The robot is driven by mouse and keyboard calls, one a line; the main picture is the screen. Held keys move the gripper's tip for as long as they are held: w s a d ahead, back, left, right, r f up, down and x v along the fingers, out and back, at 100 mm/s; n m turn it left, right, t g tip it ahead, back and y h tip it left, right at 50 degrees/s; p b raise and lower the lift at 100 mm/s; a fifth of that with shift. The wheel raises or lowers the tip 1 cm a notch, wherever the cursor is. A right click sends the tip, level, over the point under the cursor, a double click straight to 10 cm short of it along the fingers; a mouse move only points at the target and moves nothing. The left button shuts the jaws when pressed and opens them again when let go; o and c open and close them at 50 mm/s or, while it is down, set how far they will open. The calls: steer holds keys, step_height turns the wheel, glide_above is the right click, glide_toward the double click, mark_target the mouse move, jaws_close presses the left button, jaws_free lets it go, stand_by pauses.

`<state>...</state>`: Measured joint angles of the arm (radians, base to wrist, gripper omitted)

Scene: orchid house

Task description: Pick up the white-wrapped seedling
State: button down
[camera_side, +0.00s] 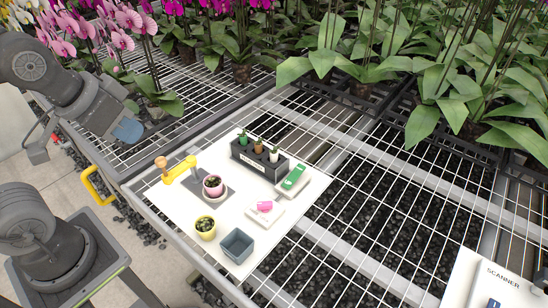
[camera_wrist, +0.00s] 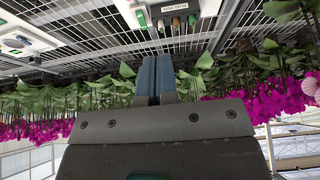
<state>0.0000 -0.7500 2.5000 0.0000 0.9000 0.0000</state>
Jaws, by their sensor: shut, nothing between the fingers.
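The white-wrapped seedling (camera_side: 273,156) stands in the right-hand slot of a dark rack (camera_side: 258,166) on the white board (camera_side: 172,205). A brown-wrapped one (camera_side: 258,145) and a green-wrapped one (camera_side: 242,138) stand to its left. In the wrist view the white-wrapped seedling (camera_wrist: 161,25) is small near the top edge, beyond my fingertips. My gripper (camera_side: 127,131) is shut and empty, raised at the left, well apart from the rack. Its blue fingers (camera_wrist: 156,75) touch each other in the wrist view.
A green object lies in a white tray (camera_side: 305,190) right of the rack. A pink object (camera_side: 264,206), a pink pot (camera_side: 212,187), a yellow pot (camera_side: 205,228), a grey bin (camera_side: 236,246) and a yellow tool (camera_side: 180,169) are on the board. Potted orchids (camera_side: 340,60) line the back.

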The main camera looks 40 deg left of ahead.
steer(key=c, duration=0.8)
jaws_free()
steer(key=m+g, duration=0.5)
steer(key=m, duration=1.5)
glide_above(274, 152)
step_height(274, 152, down, 14)
steer(key=f, duration=0.8)
steer(key=shift+w+a+f, duration=0.1)
steer(key=shift+w+a, duration=0.25)
steer(key=shift+w, duration=0.05)
steer(key=shift+s+d+f, duration=0.1)
steer(key=shift+d+f, duration=0.05)
steer(key=shift+f, duration=0.8)
steer(key=shift+s+d+f, duration=0.1)
steer(key=shift+s+f, duration=0.05)
steer(key=shift+f, duration=0.75)
steer(key=shift+s+d+f, duration=0.1)
steer(key=shift+d+f, duration=0.05)
steer(key=shift+f, duration=0.8)
